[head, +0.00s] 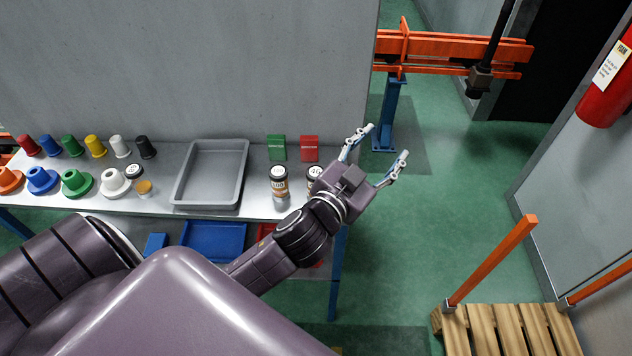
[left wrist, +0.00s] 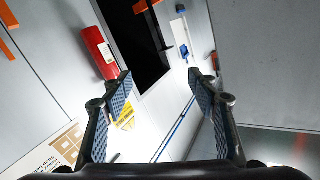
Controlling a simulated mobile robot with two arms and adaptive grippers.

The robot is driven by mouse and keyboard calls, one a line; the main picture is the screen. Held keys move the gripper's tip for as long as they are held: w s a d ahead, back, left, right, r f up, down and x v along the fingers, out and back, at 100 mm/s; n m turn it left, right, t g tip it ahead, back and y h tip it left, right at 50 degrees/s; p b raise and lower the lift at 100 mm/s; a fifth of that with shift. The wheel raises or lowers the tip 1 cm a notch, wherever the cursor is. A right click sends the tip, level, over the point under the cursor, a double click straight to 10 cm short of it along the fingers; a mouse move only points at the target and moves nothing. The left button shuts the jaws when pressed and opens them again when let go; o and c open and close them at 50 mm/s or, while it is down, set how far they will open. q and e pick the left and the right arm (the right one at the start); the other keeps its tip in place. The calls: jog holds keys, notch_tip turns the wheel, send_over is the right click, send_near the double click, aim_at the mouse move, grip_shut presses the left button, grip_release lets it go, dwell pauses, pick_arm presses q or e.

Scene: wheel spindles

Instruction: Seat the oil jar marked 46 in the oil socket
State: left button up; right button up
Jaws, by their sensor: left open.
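My left gripper (head: 387,141) is open and empty, reaching past the right end of the table. Its two fingers also show spread in the left wrist view (left wrist: 160,78), with nothing between them. I cannot make out the oil socket. My right gripper is not in view.
A grey tray (head: 243,178) lies mid-table. Colored cups (head: 95,146) and flanged pieces (head: 76,184) stand at the left.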

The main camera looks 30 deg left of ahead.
pick_arm(q)
jog(key=w+d+r+m+t+h, duration=0.2)
jog(key=d+r+m+t+h, duration=0.1)
jog(key=d+r+m+h, duration=0.65)
jog(key=s+d+r+m+g+h, duration=0.1)
jog(key=s+d+m+g+h, duration=0.4)
jog(key=d+m+g+h, duration=0.45)
jog(key=m+g+y, duration=0.1)
jog(key=g+y, duration=1)
jog(key=y, duration=0.9)
send_near(316, 171)
notch_tip(316, 171, down, 5)
jog(key=shift+s+f, duration=0.1)
jog(key=shift+f, duration=0.15)
notch_tip(316, 171, down, 6)
jog(key=p, duration=0.3)
jog(key=shift+a+f, duration=0.1)
jog(key=shift+a, duration=0.05)
jog(key=shift+f, duration=0.6)
jog(key=c, duration=1.3)
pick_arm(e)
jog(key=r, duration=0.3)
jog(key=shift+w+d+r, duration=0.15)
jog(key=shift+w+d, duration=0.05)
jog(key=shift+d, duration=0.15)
